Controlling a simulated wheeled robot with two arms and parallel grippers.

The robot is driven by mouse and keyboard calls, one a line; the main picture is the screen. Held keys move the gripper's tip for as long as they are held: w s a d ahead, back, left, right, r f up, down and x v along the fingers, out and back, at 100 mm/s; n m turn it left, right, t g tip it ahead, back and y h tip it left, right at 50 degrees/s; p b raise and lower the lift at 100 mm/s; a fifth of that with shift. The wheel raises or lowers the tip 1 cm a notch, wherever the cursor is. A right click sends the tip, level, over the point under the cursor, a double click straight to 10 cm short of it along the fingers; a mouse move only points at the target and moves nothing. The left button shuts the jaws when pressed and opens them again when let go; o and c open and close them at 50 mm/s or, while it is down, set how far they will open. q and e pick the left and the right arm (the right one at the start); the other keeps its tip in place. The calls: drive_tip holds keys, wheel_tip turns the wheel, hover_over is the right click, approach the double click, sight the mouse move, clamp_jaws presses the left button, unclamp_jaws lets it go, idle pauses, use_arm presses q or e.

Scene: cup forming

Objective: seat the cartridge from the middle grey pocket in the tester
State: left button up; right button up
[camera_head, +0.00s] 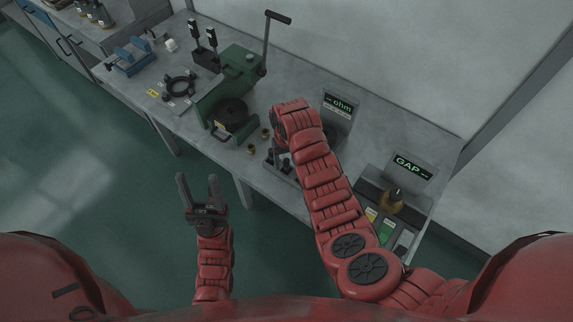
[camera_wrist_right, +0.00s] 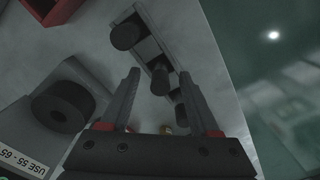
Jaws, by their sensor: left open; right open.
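A grey pocket rack (camera_wrist_right: 146,52) holds several black cylindrical cartridges in a row. The middle cartridge (camera_wrist_right: 160,82) lies between the fingers of my right gripper (camera_wrist_right: 160,74), which is open; no grip on it shows. Another cartridge (camera_wrist_right: 125,36) is in the far pocket, and one at the near end is partly hidden by a finger. The rack also shows beside my right arm in the head view (camera_head: 285,166). The ohm tester's display (camera_head: 338,105) stands behind my right forearm; a black round socket (camera_wrist_right: 62,106) shows left in the wrist view. My left gripper (camera_head: 198,180) is open and empty, off the bench front.
A green press (camera_head: 239,78) with a raised lever stands left of my right arm. Small brass cups (camera_head: 265,133) stand near the bench edge. A GAP station (camera_head: 408,168) is at the right.

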drive_tip(key=shift+f, duration=0.15)
clamp_jaws()
idle(0.5)
